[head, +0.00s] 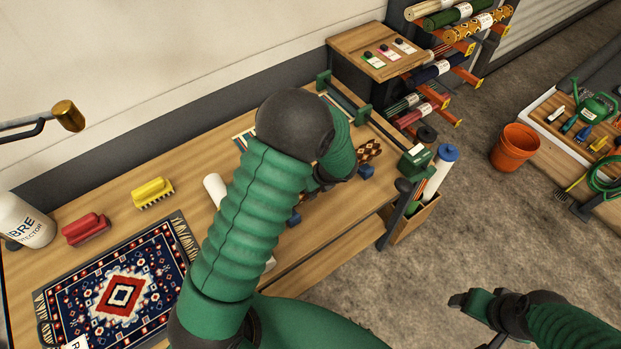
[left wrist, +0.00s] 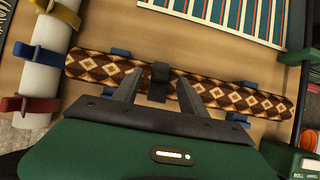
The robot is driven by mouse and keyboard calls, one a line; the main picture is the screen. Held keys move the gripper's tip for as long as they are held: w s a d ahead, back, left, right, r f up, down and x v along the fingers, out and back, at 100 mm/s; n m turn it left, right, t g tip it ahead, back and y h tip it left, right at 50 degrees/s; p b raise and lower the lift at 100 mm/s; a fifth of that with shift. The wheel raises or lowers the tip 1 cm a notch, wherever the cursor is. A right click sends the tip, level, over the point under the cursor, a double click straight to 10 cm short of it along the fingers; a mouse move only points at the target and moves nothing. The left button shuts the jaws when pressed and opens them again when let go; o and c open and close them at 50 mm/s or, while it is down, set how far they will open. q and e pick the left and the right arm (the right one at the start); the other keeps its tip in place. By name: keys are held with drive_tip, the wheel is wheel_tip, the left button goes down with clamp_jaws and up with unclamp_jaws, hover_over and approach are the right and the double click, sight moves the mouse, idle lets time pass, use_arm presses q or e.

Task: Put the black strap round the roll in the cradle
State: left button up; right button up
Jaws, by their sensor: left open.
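The roll (left wrist: 225,96), patterned in brown and cream diamonds, lies across the left wrist view on blue cradle blocks (left wrist: 120,52). One end of the roll (head: 369,150) shows in the head view past my arm. The black strap (left wrist: 159,80) crosses the roll near its middle, with a thicker dark piece on top; whether it closes underneath is hidden. My left gripper (left wrist: 158,90) is open, its fingers on either side of the strap, over the roll; contact cannot be told. My right gripper (head: 478,318) is at the lower right, away from the bench, its jaws unclear.
A white tube (left wrist: 38,75) with yellow, red and blue clips lies left of the roll. A striped rug (left wrist: 225,15) lies beyond it. On the bench (head: 120,190) are a patterned rug (head: 120,290), brushes and a white bottle (head: 22,220). A green box (head: 413,162) stands at the bench's right end.

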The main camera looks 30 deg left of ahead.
use_arm(q)
drive_tip(key=v, duration=1.7)
drive_tip(key=s+d+f+n+h+b, duration=0.1)
drive_tip(key=s+f+n+h, duration=0.1)
drive_tip(key=s+n, duration=0.4)
drive_tip(key=s+d+f+n+h+b, duration=0.1)
drive_tip(key=s+f+n, duration=0.4)
drive_tip(key=n, duration=1.1)
drive_tip(key=s+h+b, duration=0.1)
drive_tip(key=h, duration=0.1)
drive_tip(key=shift+d+h, duration=0.3)
drive_tip(key=shift+s, duration=0.2)
drive_tip(key=shift+w+a, duration=0.1)
